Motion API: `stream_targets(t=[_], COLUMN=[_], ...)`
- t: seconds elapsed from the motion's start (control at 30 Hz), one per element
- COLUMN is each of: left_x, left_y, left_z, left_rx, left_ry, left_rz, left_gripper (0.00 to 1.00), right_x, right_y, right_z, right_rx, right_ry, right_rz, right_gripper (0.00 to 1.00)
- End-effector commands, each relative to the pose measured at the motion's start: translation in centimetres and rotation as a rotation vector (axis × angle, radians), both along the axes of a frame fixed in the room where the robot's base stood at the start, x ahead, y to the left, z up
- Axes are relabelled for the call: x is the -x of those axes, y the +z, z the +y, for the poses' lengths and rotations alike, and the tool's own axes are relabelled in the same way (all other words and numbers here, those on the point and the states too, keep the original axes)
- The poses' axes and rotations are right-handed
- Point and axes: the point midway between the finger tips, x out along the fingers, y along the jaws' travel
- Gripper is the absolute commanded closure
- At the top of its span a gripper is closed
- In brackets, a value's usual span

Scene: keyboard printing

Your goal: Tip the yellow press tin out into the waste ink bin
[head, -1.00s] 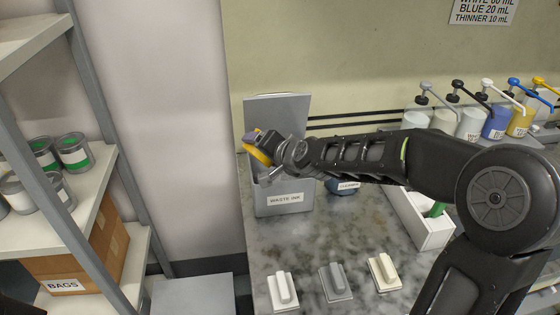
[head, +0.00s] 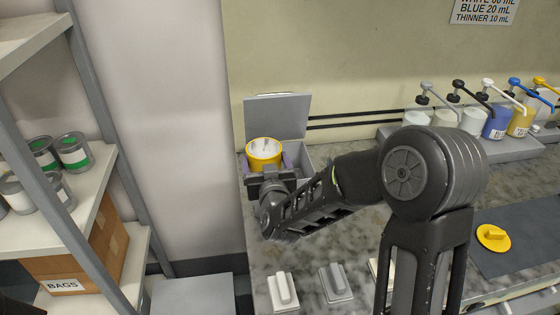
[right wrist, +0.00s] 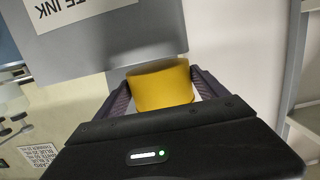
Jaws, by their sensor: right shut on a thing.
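The yellow press tin (head: 264,153) is upright in the head view, its open mouth facing up and its pale inside showing. My right gripper (head: 267,167) is shut on its sides. In the right wrist view the yellow tin (right wrist: 160,88) sits between the two fingers. The grey waste ink bin (head: 300,156) stands behind and partly below the tin, with its lid (head: 276,116) raised. My arm and the tin hide most of the bin's front. A grey bin surface with a label (right wrist: 80,8) shows in the wrist view. My left gripper is not in view.
Pump bottles (head: 495,123) stand on a ledge at the back right. A yellow lid (head: 493,237) lies on a dark mat (head: 530,225). A shelf with tins (head: 73,152) stands at the left.

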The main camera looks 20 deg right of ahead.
Motion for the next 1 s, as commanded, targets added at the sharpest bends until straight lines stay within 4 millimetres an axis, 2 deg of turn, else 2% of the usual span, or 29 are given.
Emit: stream_targets(t=[0.33,1.0], left_x=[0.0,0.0], left_y=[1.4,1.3], left_z=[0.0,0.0], left_rx=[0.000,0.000], left_ry=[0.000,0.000], left_rz=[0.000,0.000], left_gripper=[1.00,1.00], right_x=[0.0,0.0], right_y=[2.3,2.3], right_z=[-0.1,-0.1], right_rx=[-0.007,-0.008], right_ry=[-0.002,-0.002], right_rz=[-0.004,-0.003], right_gripper=[0.91,0.91])
